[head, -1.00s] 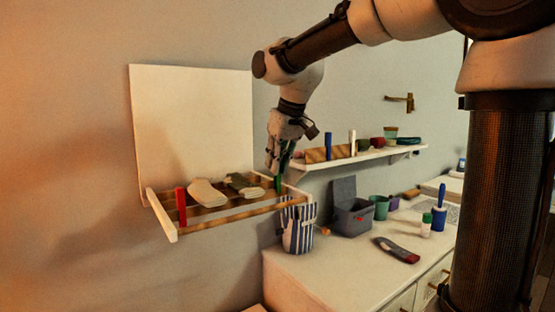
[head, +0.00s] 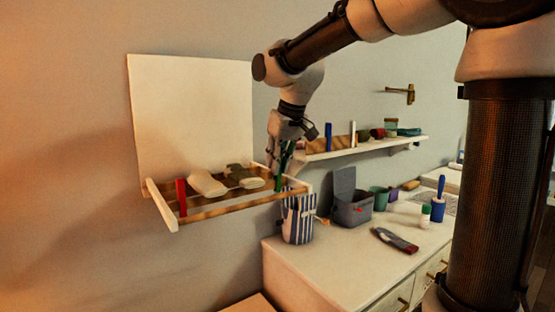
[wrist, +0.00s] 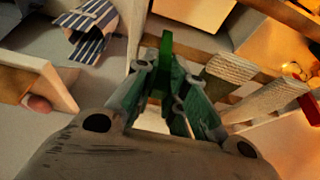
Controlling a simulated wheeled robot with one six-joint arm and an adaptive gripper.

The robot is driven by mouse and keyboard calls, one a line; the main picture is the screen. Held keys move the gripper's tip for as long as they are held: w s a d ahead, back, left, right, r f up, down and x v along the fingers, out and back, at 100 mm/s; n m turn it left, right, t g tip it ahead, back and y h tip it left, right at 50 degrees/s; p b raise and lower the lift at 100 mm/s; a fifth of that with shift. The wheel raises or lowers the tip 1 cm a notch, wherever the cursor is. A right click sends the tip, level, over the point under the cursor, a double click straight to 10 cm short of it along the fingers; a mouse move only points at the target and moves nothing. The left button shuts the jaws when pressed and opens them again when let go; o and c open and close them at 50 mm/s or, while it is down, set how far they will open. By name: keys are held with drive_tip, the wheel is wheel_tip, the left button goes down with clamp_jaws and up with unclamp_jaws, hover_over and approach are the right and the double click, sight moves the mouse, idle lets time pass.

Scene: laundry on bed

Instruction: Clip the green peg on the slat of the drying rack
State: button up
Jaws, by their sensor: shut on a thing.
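My gripper (head: 281,165) points down over the right end of the drying rack (head: 160,206), shut on the green peg (head: 278,183). The peg sticks out below the fingertips, close to the rack's wooden slats, near the white right end piece. In the wrist view the green peg (wrist: 165,58) stands between the two fingers (wrist: 166,85), with a slat (wrist: 205,42) passing behind it. I cannot tell whether its jaws are around a slat or just beside it.
A red peg (head: 181,197) sits at the rack's left end. A wall shelf (head: 370,150) is close to the right, with a striped bag (head: 298,218) below on the dresser (head: 345,265).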

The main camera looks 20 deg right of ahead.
drive_tip(key=shift+f, duration=0.6)
drive_tip(key=o, duration=0.8)
drive_tip(key=v, duration=1.2)
